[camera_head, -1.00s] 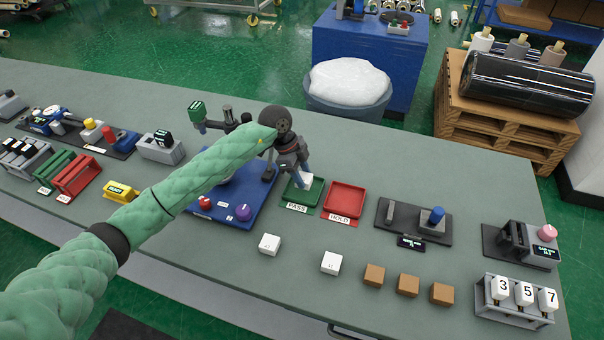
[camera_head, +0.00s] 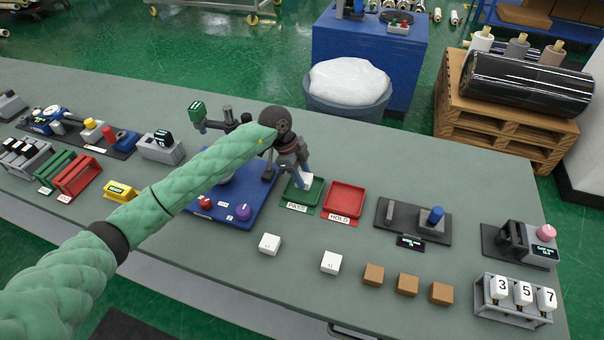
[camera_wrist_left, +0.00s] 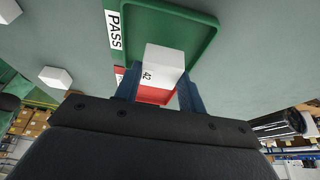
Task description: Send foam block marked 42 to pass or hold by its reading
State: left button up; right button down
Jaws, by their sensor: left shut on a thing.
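The white foam block marked 42 (camera_wrist_left: 165,57) is held between the two blue fingers of my left gripper (camera_head: 306,180). The gripper is over the green tray (camera_head: 319,190) labelled PASS; the tray also shows in the wrist view (camera_wrist_left: 208,38) around the block. I cannot tell whether the block touches the tray floor. The red tray (camera_head: 345,197) labelled HOLD is just to its right and looks empty. My right gripper is not in view.
Two white blocks (camera_head: 270,243) (camera_head: 331,262) and three brown blocks (camera_head: 407,284) stand along the front. A blue station (camera_head: 235,212) with knobs is left of the trays. A dark fixture with a blue knob (camera_head: 436,216) stands to the right.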

pick_arm(q)
jog(key=shift+f, duration=0.2)
jog(key=shift+f+b, duration=0.6)
jog(key=shift+f, duration=0.6)
jog(key=o, duration=1)
jog(key=shift+o, duration=0.2)
